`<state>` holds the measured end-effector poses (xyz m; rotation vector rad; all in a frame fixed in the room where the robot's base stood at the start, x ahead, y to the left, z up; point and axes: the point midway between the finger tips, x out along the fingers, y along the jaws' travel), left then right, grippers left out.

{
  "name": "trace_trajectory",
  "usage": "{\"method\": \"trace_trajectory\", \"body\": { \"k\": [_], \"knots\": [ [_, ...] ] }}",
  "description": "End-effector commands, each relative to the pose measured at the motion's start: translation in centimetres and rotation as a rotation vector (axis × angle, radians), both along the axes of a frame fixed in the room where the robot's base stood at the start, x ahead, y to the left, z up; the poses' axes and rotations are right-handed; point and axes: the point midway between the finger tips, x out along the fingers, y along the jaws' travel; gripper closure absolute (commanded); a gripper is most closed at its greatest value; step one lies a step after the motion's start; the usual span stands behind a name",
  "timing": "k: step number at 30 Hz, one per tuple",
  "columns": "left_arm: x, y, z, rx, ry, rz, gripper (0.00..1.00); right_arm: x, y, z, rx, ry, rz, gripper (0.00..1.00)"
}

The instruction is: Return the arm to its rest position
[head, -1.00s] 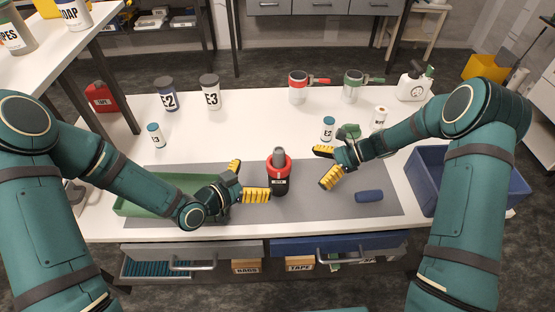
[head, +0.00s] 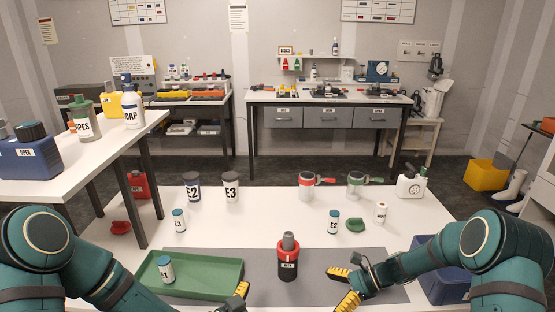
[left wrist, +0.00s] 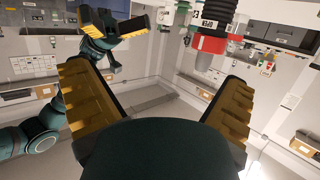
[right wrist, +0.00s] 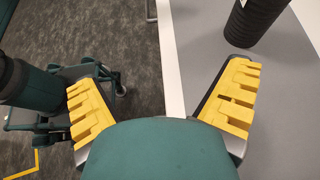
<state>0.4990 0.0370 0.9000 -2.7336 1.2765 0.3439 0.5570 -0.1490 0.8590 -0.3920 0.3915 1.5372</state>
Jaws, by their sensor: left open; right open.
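My left gripper (head: 240,293) is at the bottom of the head view, left of and nearer than the red and black bottle (head: 288,262); part of it is cut off by the frame edge. In the left wrist view its jaws (left wrist: 157,75) are apart with nothing between them. My right gripper (head: 336,288) is to the right of and nearer than the bottle. In the right wrist view its jaws (right wrist: 165,95) are apart and empty. The bottle stands upright on the grey mat (head: 320,268), touched by neither gripper.
A blue bin (head: 425,245) is at right, partly behind my right arm. Cups E2 (head: 193,188) and E3 (head: 231,189), two handled jars and a white jug (head: 411,187) stand farther back.

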Motion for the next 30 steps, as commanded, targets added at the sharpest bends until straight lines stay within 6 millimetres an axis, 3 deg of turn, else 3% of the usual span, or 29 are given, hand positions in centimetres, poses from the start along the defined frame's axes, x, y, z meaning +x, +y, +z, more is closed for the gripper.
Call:
{"method": "trace_trajectory", "body": {
  "k": [1, 8, 15, 21, 25, 30],
  "knots": [
    [0.0, 0.0, 0.0, 0.000, 0.000, 0.000, 0.00, 0.0, 0.0, 0.0, 0.000, 0.000, 0.000, 0.02],
    [-2.0, 1.1, -4.7, 0.049, 0.300, 0.111, 0.00, -6.4, 1.5, -6.2, -0.265, -0.110, 0.203, 0.02],
    [-6.3, 3.0, -10.0, 0.104, 0.694, 0.289, 0.00, -14.0, 2.0, -10.9, -0.524, -0.379, 0.554, 0.02],
    [-11.3, 5.0, -13.3, 0.142, 1.035, 0.478, 0.00, -18.7, 3.1, -11.7, -0.647, -0.729, 0.870, 0.02],
    [-13.8, 5.8, -14.2, 0.154, 1.183, 0.574, 0.00, -20.4, 4.2, -11.2, -0.671, -0.916, 0.990, 0.02],
    [-15.4, 6.2, -14.7, 0.158, 1.271, 0.637, 0.00, -21.3, 5.0, -10.6, -0.678, -1.039, 1.052, 0.02]
  ]
}}
